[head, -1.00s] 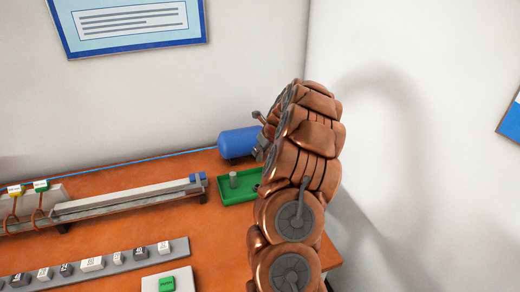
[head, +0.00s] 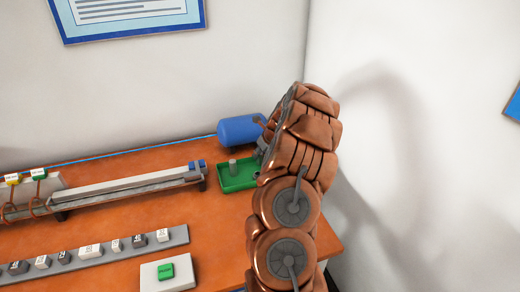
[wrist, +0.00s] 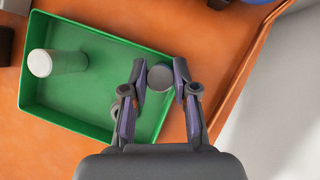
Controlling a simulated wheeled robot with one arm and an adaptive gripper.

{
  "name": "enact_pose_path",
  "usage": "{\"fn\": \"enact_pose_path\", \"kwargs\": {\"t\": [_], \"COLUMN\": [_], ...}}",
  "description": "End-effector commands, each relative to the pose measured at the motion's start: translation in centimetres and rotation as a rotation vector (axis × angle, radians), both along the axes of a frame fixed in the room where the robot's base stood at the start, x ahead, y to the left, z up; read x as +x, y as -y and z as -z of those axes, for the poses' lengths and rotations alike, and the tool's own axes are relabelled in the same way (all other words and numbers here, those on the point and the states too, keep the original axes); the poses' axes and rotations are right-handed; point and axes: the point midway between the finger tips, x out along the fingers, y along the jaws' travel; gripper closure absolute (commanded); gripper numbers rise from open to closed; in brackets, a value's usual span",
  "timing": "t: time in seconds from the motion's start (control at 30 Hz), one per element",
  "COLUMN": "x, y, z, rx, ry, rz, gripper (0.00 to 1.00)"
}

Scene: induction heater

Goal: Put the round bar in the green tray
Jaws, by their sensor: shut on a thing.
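My gripper (wrist: 160,80) is shut on the round bar (wrist: 159,76), a grey cylinder seen end-on between the two fingertips in the wrist view. The held bar appears over the right end of the green tray (wrist: 95,120), close to its rim; its height above the tray floor cannot be told. In the head view the green tray (head: 238,186) sits at the table's far right, and my arm hides the held bar and most of my gripper.
Another pale grey cylinder (wrist: 42,63) stands upright in the tray's left part. A blue tank (head: 240,131) is behind the tray. A long grey rail (head: 125,185) lies to its left. A white wall is close on the right.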

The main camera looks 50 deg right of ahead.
Motion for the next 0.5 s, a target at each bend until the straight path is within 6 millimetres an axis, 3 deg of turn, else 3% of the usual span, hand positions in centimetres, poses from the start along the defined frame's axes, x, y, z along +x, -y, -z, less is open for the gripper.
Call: {"fn": "enact_pose_path", "kwargs": {"t": [0.3, 0.33, 0.5], "x": [0.02, 0.03, 0.02], "y": [0.01, 0.02, 0.01], "z": [0.22, 0.21, 0.23], "rx": [-0.001, -0.001, 0.0], "ry": [0.0, 0.001, 0.0], "rz": [0.0, 0.0, -0.001], "gripper": [1.0, 0.71, 0.53]}}
